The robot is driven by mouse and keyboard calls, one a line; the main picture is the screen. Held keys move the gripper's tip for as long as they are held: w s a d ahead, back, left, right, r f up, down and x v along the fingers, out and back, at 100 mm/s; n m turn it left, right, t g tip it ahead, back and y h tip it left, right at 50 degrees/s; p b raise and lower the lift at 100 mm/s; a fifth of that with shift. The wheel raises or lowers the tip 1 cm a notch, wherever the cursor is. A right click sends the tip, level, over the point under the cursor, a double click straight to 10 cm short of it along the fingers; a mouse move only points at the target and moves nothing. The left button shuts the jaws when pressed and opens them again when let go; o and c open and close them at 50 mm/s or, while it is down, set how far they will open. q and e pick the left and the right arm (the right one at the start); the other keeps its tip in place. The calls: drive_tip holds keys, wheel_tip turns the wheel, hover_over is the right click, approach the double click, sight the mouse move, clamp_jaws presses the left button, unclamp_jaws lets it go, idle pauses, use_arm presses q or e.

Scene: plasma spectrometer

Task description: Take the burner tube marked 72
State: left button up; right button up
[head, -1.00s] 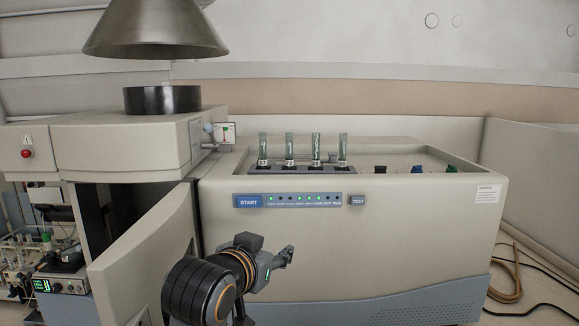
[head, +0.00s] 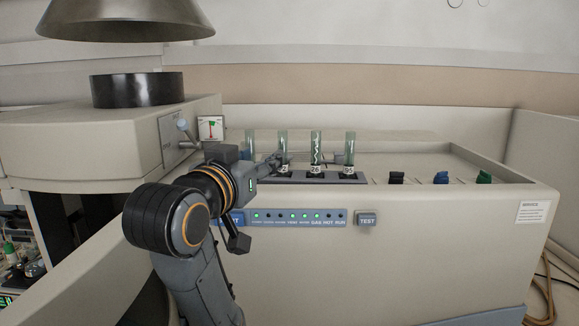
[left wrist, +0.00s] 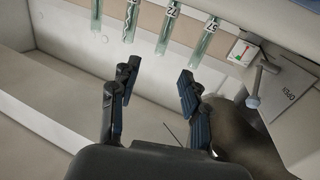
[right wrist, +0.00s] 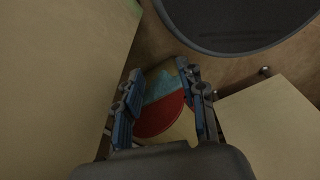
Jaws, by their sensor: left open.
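Several greenish glass burner tubes stand upright in a dark rack on the machine's top. The tube whose label looks like 72 (head: 283,143) is second from left in the head view; my left gripper partly covers its lower end. It also shows in the left wrist view (left wrist: 170,35), beyond the fingertips and roughly between them. Beside it stand tube 26 (head: 316,147), with a white squiggle, and a rightmost tube (head: 350,148). My left gripper (head: 274,161) is open and empty, close to the 72 tube. My right gripper (right wrist: 160,92) is open, away from the tubes.
The leftmost tube (head: 250,142) is partly behind my left arm. A lever (head: 185,129) and a small gauge (head: 211,128) are close on the left. Black, blue (head: 441,178) and green knobs lie right of the rack. The right wrist view shows a red and teal round thing (right wrist: 160,112).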

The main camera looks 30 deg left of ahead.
sight(281, 142)
use_arm(q)
drive_tip(key=p+x, duration=0.2)
drive_tip(key=x, duration=0.1)
drive_tip(key=p+x, duration=0.1)
drive_tip(key=p, duration=0.1)
drive_tip(key=shift+w+a+r, duration=0.1)
drive_tip(key=shift+w+r, duration=0.2)
drive_tip(key=shift+r, duration=0.05)
drive_tip(key=x, duration=0.2)
drive_tip(key=shift+w+f, duration=0.3)
drive_tip(key=shift+w+a+p, duration=0.25)
drive_tip(key=shift+w+p, duration=0.35)
drive_tip(key=shift+p, duration=0.1)
drive_tip(key=p+x, duration=0.2)
drive_tip(key=x, duration=0.1)
drive_tip(key=shift+a, duration=0.25)
drive_tip(key=shift+w+a+f, duration=0.1)
drive_tip(key=shift+w, duration=0.2)
drive_tip(key=shift+w+f, duration=0.1)
drive_tip(key=shift+w, duration=0.05)
drive_tip(key=c, duration=0.8)
clamp_jaws()
use_arm(e)
drive_tip(key=s+r, duration=0.3)
drive_tip(key=r, duration=0.5)
drive_tip(key=shift+d, duration=0.15)
